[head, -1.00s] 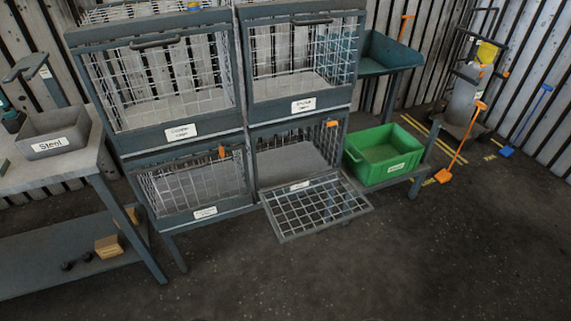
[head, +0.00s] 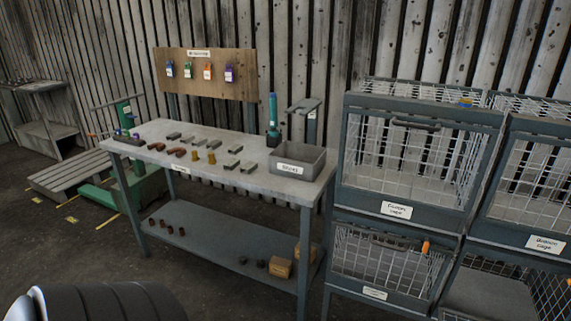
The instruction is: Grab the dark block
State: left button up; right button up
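Several small dark grey blocks lie in rows on the grey workbench (head: 130,133). One dark block (head: 231,164) lies near the front edge, left of the grey bin, with another dark block (head: 248,167) beside it. More dark blocks (head: 173,136) lie further back and left. Several look alike, so I cannot tell which one the task means. Neither of my grippers shows. A dark rounded part at the bottom left looks like part of my arm.
A labelled grey bin (head: 297,170) stands at the bench's right end. Wire cages (head: 398,209) stand to the right. A green pallet jack (head: 138,185) and pallet are left. Floor in front is clear.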

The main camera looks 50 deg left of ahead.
aim_at(215, 144)
jog(key=u, duration=2)
